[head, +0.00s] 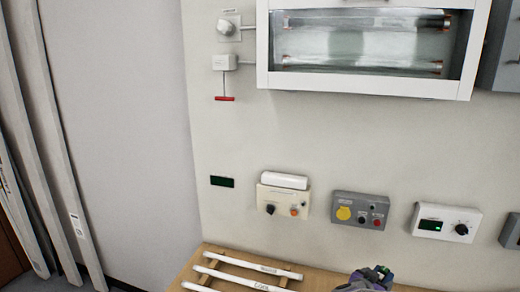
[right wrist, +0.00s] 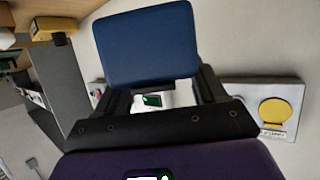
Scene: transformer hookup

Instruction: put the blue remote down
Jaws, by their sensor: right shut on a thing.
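The blue remote (right wrist: 148,45) shows in the right wrist view as a dark blue block with rounded corners, filling the upper middle. My right gripper (right wrist: 152,84) is shut on it, with the black fingers on either side of its lower end. In the head view only a purple and dark part of my right gripper (head: 370,279) shows at the bottom edge, and the remote cannot be made out there. My left gripper is in neither view.
A wooden bench (head: 210,258) with white rods (head: 235,278) lies at the bottom. Above it, the wall carries a cream box (head: 284,197), a grey box with a yellow disc (head: 360,211) and a white box with a green display (head: 446,222). A glass-fronted cabinet (head: 362,88) hangs higher.

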